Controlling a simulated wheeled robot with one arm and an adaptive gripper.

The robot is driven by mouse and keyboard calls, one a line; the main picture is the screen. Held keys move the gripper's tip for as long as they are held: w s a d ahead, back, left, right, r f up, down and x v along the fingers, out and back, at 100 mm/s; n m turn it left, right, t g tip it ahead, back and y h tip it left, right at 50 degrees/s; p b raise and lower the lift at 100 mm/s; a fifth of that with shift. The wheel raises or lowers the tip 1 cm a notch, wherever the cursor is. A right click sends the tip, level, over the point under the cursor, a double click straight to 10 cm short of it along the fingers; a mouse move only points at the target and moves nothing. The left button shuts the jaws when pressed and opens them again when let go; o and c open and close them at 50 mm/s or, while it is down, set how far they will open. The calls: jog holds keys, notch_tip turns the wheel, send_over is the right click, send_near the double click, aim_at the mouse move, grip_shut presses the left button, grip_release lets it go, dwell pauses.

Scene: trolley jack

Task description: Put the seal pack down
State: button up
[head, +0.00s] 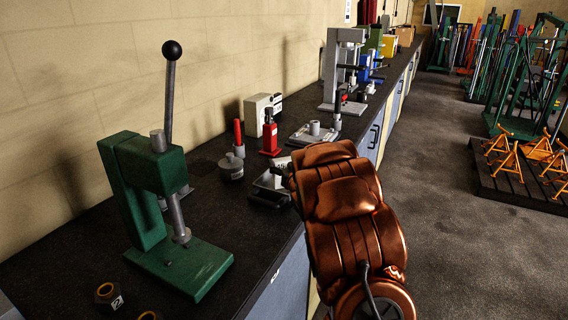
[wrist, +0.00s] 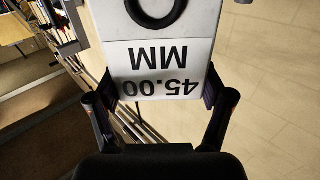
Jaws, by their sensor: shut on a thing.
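The seal pack (wrist: 172,55) is a flat white piece with a black ring on it and a label reading 45.00 MM, upside down in the wrist view. My gripper (wrist: 160,92) is shut on it, one finger at each side edge. The pack's far end runs out of the frame. In the head view my copper arm reaches over the bench's front edge and hides most of my gripper. A small white and grey piece (head: 281,163) shows just left of the arm; I cannot tell whether it is the pack.
The dark bench (head: 70,235) runs along the wall. A green press (head: 150,190) stands at the near left. A dark tray (head: 268,198), a grey pot (head: 231,167), a red bottle jack (head: 270,137) and a white box (head: 262,112) stand near the arm.

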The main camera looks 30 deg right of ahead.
jog(key=o, duration=1.2)
jog(key=shift+c, duration=0.2)
jog(key=shift+r, duration=0.2)
jog(key=b+v, duration=0.4)
jog(key=v, duration=0.8)
